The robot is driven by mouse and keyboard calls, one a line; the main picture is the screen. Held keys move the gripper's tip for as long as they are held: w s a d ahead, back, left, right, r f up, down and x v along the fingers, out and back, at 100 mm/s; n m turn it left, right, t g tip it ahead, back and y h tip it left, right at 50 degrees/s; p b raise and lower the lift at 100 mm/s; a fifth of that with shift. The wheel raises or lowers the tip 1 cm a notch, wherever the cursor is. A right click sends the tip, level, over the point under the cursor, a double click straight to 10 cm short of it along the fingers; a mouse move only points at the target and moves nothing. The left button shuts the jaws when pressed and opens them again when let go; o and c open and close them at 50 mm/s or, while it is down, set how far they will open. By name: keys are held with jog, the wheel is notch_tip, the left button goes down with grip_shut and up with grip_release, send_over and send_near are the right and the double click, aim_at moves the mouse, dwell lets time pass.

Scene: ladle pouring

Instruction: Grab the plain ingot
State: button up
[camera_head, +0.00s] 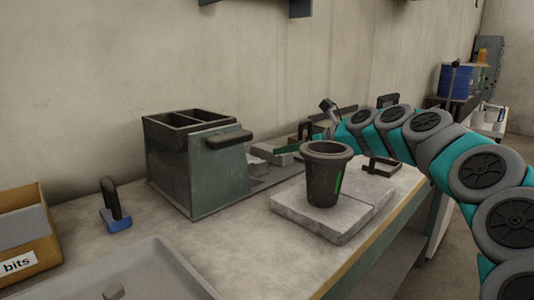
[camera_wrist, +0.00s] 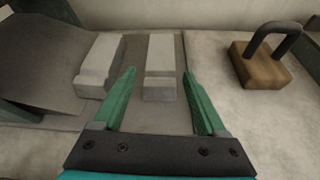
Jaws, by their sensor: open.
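Two pale grey ingots lie side by side on a dark grey plate (camera_wrist: 140,121) in the wrist view. One ingot (camera_wrist: 160,62) lies between the spread green fingers of my gripper (camera_wrist: 160,73). The other ingot (camera_wrist: 101,62) lies to the left, outside the left finger. I cannot tell from their faces which one is the plain ingot. My gripper is open and holds nothing. In the head view, pale ingots (camera_head: 270,154) show partly behind the green box, near my gripper's green finger (camera_head: 287,149).
A wooden block with a black handle (camera_wrist: 259,66) stands right of the plate. In the head view a green two-compartment box (camera_head: 218,178) stands left, and a dark crucible (camera_head: 324,180) stands on pale slabs (camera_head: 289,206). A grey tray (camera_head: 150,268) is in front.

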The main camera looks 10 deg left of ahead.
aim_at(271, 154)
jog(key=x, duration=0.5)
jog(key=shift+w+a, duration=0.15)
jog(key=shift+w, duration=0.15)
grip_shut()
dwell(0.4)
